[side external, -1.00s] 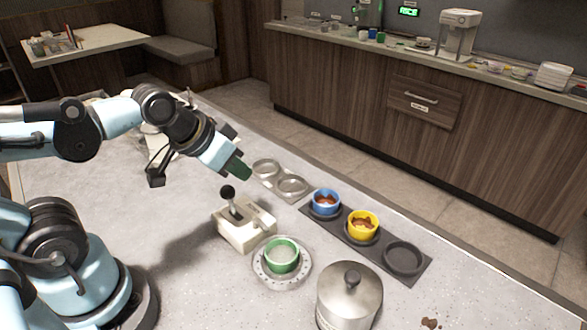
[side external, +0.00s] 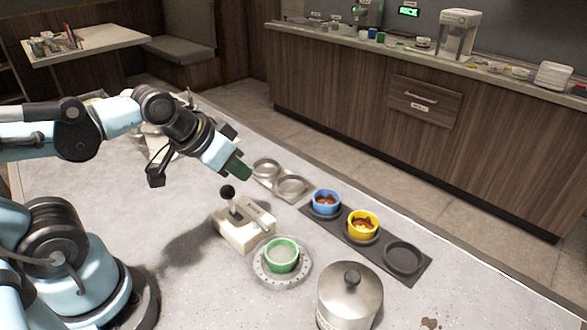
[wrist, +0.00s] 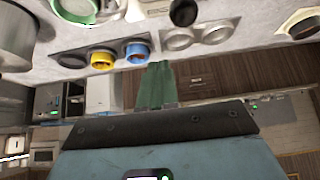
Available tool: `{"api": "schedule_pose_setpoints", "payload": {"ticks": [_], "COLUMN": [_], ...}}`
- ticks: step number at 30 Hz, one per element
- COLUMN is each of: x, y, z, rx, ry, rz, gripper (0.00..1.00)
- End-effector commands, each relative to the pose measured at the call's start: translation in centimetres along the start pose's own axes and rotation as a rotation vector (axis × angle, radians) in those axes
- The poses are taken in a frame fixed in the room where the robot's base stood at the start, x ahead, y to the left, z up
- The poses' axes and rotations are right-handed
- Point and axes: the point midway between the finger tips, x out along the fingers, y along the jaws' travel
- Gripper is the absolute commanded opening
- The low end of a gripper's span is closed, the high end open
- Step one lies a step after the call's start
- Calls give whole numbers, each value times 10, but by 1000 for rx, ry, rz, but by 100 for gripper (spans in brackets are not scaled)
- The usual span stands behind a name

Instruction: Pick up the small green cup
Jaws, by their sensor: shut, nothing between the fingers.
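The small green cup (side external: 282,256) stands upright on a round grey perforated dish (side external: 262,275) on the counter. It also shows at the top left of the wrist view (wrist: 76,10), partly cut off by the frame edge. My gripper (side external: 240,172) is up and to the left of the cup in the side view, in the air above the counter, apart from everything. Its green fingers also show in the wrist view (wrist: 155,75), pressed together with nothing between them.
A beige box with a black-knobbed lever (side external: 241,225) stands between my gripper and the cup. A dark tray (side external: 385,263) holds a blue cup (side external: 325,203) and a yellow cup (side external: 362,226). A lidded metal pot (side external: 349,298) stands close right. A metal two-ring holder (side external: 276,183) lies behind.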

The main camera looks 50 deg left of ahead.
Motion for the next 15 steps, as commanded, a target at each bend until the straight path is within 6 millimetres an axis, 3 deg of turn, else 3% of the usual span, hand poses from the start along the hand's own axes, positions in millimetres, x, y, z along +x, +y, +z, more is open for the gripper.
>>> {"api": "schedule_pose_setpoints", "payload": {"ticks": [5,15], "x": [0,0], "y": [0,0], "z": [0,0], "rx": [0,0], "ry": [0,0], "rz": [0,0], "gripper": [0,51]}}
